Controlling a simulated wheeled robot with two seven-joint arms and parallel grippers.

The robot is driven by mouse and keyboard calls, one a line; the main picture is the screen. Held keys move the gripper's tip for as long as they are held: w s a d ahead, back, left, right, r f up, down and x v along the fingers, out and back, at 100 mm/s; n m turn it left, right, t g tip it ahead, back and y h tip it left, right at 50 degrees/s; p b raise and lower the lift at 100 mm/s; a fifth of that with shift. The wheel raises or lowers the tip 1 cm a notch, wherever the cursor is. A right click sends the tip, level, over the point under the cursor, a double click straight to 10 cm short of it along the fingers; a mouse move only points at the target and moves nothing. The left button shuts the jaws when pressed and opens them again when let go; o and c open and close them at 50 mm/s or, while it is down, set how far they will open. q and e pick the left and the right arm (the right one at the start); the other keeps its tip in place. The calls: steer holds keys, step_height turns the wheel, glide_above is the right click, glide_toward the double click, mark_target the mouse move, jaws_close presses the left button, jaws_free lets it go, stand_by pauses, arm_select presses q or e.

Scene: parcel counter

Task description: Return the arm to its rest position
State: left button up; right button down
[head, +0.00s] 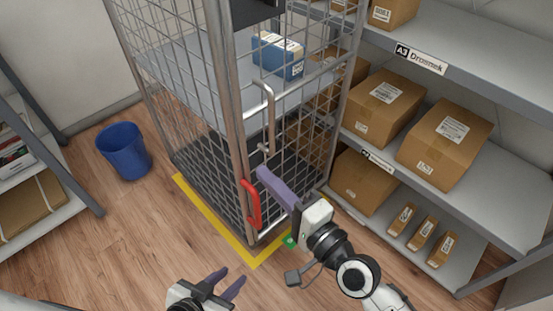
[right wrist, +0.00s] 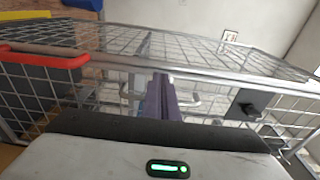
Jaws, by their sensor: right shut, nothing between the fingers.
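My right gripper (head: 263,174) is shut and empty, its purple fingers pointing at the front of a wire cage trolley (head: 203,142). It overlaps the mesh in the head view; I cannot tell whether it touches it. In the right wrist view its fingers (right wrist: 161,80) are together, with the cage's bars and mesh behind them. A red lever (head: 251,204) is on the cage's front post, left of the right gripper; it also shows in the right wrist view (right wrist: 45,60). My left gripper (head: 232,275) is open and empty above the floor, in front of the cage.
A blue box (head: 278,57) lies on the cage's shelf. Yellow tape (head: 215,227) marks the floor around the cage. A rack (head: 460,204) with brown cartons stands right, close to my right arm. A blue bin (head: 124,152) stands left. The floor at lower left is clear.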

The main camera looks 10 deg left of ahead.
steer(key=s+d, duration=0.1)
steer(key=s, duration=0.5)
steer(key=s+d+f+n+g+h, duration=0.3)
steer(key=s+d+f+h, duration=0.1)
steer(key=d, duration=0.6)
steer(key=s+d+f+n+g+h, duration=0.25)
steer(key=s+d+n+h, duration=0.2)
steer(key=d, duration=0.45)
steer(key=s+d+f+n+g+h, duration=0.3)
steer(key=s+d+f+h, duration=0.15)
steer(key=d, duration=0.55)
steer(key=w+a+f+t+y, duration=0.1)
steer(key=w+a+f+t, duration=0.1)
steer(key=f, duration=0.3)
steer(key=w+a+f+t+y, duration=0.1)
steer(key=w+a+f+t, duration=0.1)
steer(key=f, duration=0.4)
steer(key=shift+w+a+t, duration=0.15)
steer(key=shift+a+t, duration=0.4)
steer(key=shift+a, duration=0.45)
